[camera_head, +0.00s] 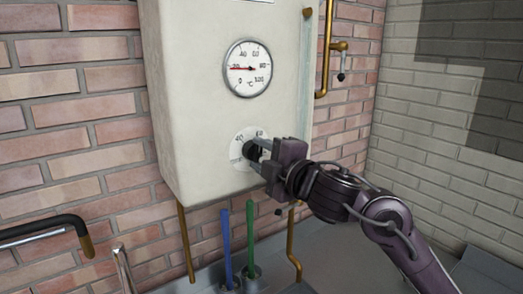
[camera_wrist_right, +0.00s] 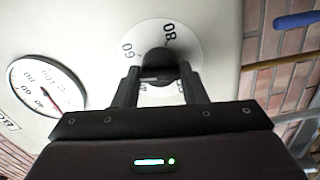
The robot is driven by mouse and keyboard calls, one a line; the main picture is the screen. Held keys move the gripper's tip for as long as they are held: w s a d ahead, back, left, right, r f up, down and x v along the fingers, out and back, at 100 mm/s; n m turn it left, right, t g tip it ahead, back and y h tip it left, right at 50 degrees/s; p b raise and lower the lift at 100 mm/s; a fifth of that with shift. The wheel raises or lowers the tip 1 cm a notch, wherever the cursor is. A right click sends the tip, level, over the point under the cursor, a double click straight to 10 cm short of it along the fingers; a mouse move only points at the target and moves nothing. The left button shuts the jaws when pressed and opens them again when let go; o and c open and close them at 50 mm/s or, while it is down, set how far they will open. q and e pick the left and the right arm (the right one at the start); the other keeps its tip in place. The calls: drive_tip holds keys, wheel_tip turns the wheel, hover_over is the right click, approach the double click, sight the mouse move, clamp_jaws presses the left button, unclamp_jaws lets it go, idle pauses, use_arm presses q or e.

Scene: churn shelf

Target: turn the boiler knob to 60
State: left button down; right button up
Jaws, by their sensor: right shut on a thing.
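The boiler (camera_head: 200,100) is a cream box on the brick wall. Its dark knob (camera_head: 250,151) sits on a round white dial plate (camera_head: 238,138) low on the front; 40 and 60 show there in the head view. In the right wrist view the knob (camera_wrist_right: 158,58) stands between the fingers, with 60 and 80 readable on the plate (camera_wrist_right: 186,35). My right gripper (camera_head: 257,151) is shut on the knob, reaching in from the right. The knob's pointer is hidden. My left gripper is out of view.
A round gauge (camera_head: 247,68) above the knob has a red needle pointing left, near 20. Brass pipes (camera_head: 186,243) and blue (camera_head: 226,248) and green (camera_head: 250,238) upright pieces stand below. A brass valve pipe (camera_head: 325,60) runs at right.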

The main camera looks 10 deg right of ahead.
drive_tip(key=m+p, duration=0.1)
drive_tip(key=m, duration=0.2)
drive_tip(key=shift+p, duration=0.3)
drive_tip(key=shift+f+m+p, duration=0.1)
drive_tip(key=shift+m+p, duration=0.5)
drive_tip(key=shift+m, duration=0.8)
drive_tip(key=o, duration=1)
drive_tip(key=shift+s, duration=0.1)
